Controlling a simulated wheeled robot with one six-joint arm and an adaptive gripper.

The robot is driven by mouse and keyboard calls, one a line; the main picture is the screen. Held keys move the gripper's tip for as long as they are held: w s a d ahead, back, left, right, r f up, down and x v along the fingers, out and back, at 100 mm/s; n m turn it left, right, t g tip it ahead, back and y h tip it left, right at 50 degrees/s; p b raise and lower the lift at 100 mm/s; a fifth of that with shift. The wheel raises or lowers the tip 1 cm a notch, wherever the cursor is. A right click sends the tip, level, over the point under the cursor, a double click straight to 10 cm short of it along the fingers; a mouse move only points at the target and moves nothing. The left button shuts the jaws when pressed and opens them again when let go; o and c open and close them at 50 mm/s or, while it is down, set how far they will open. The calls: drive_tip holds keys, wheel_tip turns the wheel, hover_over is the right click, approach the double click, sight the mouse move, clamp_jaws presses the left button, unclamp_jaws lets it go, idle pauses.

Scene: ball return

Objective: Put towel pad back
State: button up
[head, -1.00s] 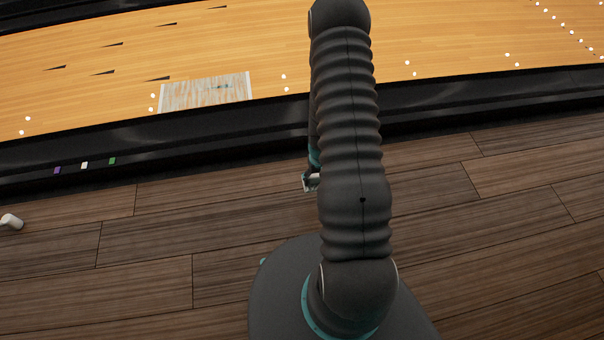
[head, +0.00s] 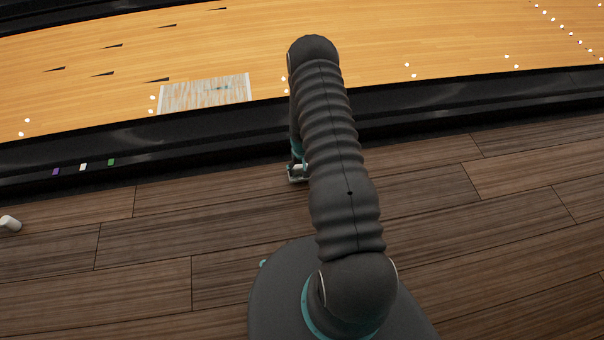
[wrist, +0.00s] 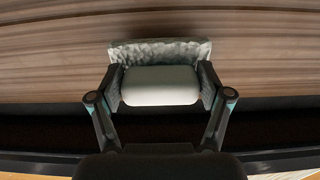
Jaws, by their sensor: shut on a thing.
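My gripper (wrist: 160,88) is shut on a white, rounded, pad-like piece, which I take to be the towel pad (wrist: 160,86). The pad sits crosswise between the two fingers in the wrist view. A grey, crinkled-looking piece (wrist: 160,50) lies just beyond it, by the fingertips; I cannot tell whether it belongs to the pad. In the head view my gripper (head: 298,175) shows small beside my arm, over the wood floor close to the black ledge. My arm hides part of it there.
A black ledge (head: 220,138) runs across, with small purple, white and green squares (head: 83,167) on its left part. Beyond it is the bowling lane with a pale streaked rectangle (head: 205,93). A white cylinder (head: 10,223) lies at far left. The wood floor between is clear.

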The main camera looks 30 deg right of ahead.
drive_tip(key=shift+f, duration=1.25)
drive_tip(key=shift+f, duration=0.15)
drive_tip(key=o, duration=1)
drive_tip(key=shift+c, duration=0.2)
